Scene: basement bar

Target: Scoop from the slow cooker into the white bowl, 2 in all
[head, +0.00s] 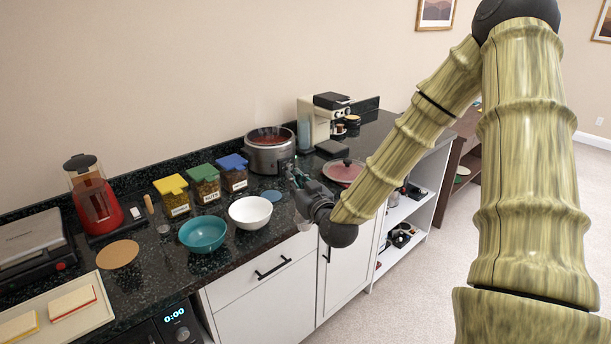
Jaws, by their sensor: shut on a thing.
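The slow cooker (270,158) stands at the back of the dark counter. It is a silver pot without its lid, full of a red, steaming food. The white bowl (250,217) stands in front of it, to the left of my gripper, and looks empty inside. My gripper (297,180) is in front of the cooker and to the right of the white bowl, above the counter's front part. It is shut on a thin grey utensil, which looks like a scoop or ladle. The utensil is mostly hidden by the gripper, and whether it carries food cannot be told.
A teal bowl (202,238) stands left of the white bowl. Jars with yellow, green and blue lids (204,186) stand behind. A cork mat (117,254) lies left.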

